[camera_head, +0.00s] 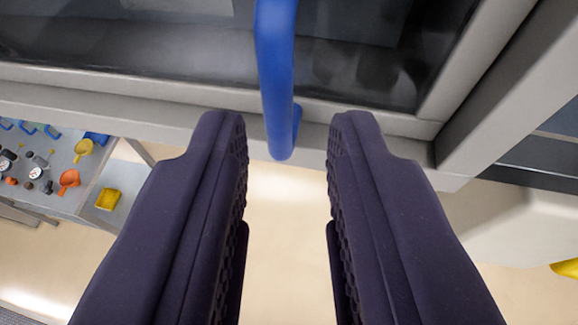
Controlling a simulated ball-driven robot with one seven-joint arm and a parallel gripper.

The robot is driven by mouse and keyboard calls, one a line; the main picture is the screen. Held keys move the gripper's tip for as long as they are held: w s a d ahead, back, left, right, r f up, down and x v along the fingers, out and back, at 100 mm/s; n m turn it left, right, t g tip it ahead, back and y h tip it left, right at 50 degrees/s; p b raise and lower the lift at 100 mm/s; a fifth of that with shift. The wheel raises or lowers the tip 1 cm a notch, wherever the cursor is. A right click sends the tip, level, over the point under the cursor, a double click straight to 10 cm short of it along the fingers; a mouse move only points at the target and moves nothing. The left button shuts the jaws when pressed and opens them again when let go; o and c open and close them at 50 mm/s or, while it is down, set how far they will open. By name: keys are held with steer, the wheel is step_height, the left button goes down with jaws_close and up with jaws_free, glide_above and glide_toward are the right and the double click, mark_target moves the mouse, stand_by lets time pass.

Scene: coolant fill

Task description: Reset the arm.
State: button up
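My gripper (287,135) shows large in the camera_head view, its two dark purple padded fingers reaching up from the bottom edge. The fingers are wide apart, and I see nothing held between them. A blue bar handle (275,60) hangs in the gap ahead of the fingertips, with its lower end between or just beyond them. I cannot tell the exact depth. Neither finger visibly touches it. The rest of my arm is out of view.
A grey-framed dark glass panel (170,50) spans the top. At left, a grey workbench (85,190) bears orange and yellow scoops, gauges and blue handles; a yellow block (108,199) is at its edge. A yellow object (566,268) is cut off at right. Pale floor (285,210) shows below.

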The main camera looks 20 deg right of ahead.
steer(key=shift+s+a+r, duration=0.1)
steer(key=shift+s, duration=0.1)
steer(key=s+a+f+n+t+y+b, duration=0.1)
steer(key=s+a+f+b, duration=0.2)
steer(key=f+b, duration=0.7)
steer(key=s+a+f+n+t+y+b, duration=0.1)
steer(key=s+a+f+n+y+b, duration=0.1)
steer(key=a+f+b, duration=0.4)
steer(key=s+a+f+n+t+y+b, duration=0.1)
steer(key=a+f+b, duration=0.4)
steer(key=f+b, duration=0.8)
steer(key=s+y+b, duration=0.1)
steer(key=s+b, duration=0.1)
steer(key=b, duration=0.2)
steer(key=shift+s+a+f+n, duration=0.15)
steer(key=shift+s+f+n, duration=0.15)
steer(key=shift+f, duration=0.05)
